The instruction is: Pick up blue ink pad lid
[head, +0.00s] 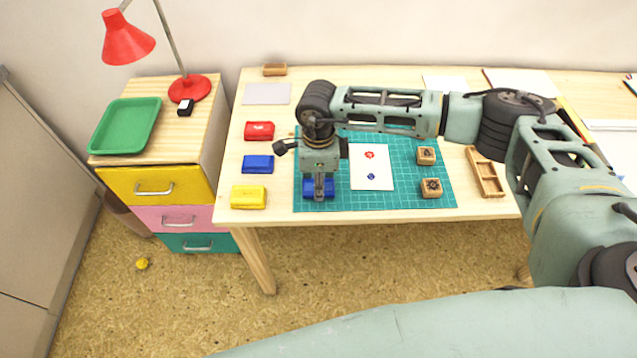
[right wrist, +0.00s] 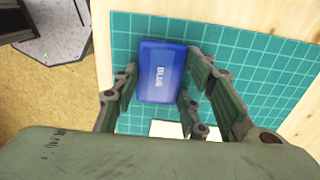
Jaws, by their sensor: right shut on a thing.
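A blue ink pad lid (head: 311,188) is over the near left part of the green cutting mat (head: 400,200). I cannot tell whether the lid touches the mat. A second blue piece (head: 258,163) lies on the bare wood left of the mat. My left gripper is not in view.
A red ink pad (head: 259,131) and a yellow one (head: 249,197) lie left of the mat. A stamped white card (head: 372,170) and two wooden stamps (head: 426,156) are right of my gripper. A wooden tray (head: 486,172) lies farther right.

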